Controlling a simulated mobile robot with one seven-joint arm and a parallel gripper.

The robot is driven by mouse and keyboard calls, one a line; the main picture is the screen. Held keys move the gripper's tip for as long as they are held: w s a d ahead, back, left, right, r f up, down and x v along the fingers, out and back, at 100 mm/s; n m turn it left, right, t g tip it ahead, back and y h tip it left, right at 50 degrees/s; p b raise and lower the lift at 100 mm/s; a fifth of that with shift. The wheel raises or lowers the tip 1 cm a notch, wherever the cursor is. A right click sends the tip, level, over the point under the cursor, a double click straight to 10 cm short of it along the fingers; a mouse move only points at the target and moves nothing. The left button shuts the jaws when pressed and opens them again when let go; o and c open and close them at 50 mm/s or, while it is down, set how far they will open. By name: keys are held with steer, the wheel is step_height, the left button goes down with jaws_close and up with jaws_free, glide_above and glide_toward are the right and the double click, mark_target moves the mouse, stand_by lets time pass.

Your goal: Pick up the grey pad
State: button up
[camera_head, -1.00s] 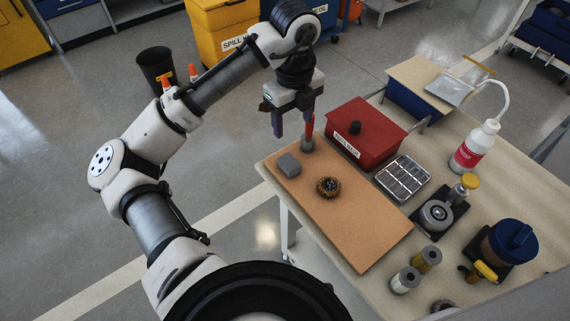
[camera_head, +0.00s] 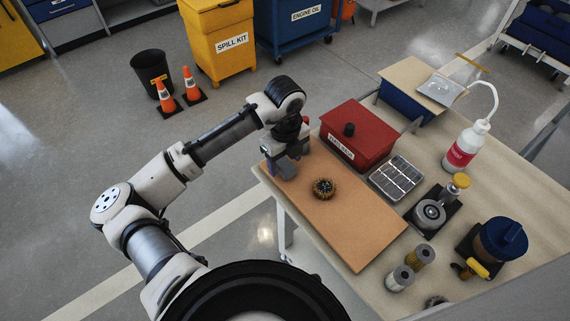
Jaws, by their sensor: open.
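The grey pad (camera_head: 287,169) is a small grey block near the far left corner of the brown mat (camera_head: 345,220) on the workbench. My gripper (camera_head: 283,169) is low over that corner, pointing down, with its jaws open around the pad. The gripper body hides most of the pad, and I cannot tell whether the fingers touch it.
A red-tipped object (camera_head: 306,121) stands just behind my gripper, mostly hidden. A red lidded box (camera_head: 357,136) and a metal divided tray (camera_head: 397,177) stand beyond. The mat's near half is clear.

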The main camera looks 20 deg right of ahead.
mark_target(285, 164)
steer(key=shift+f, duration=0.35)
steer(key=c, duration=1.1)
steer(key=shift+o, duration=0.2)
step_height(285, 164, up, 20)
steer(key=b, duration=0.1)
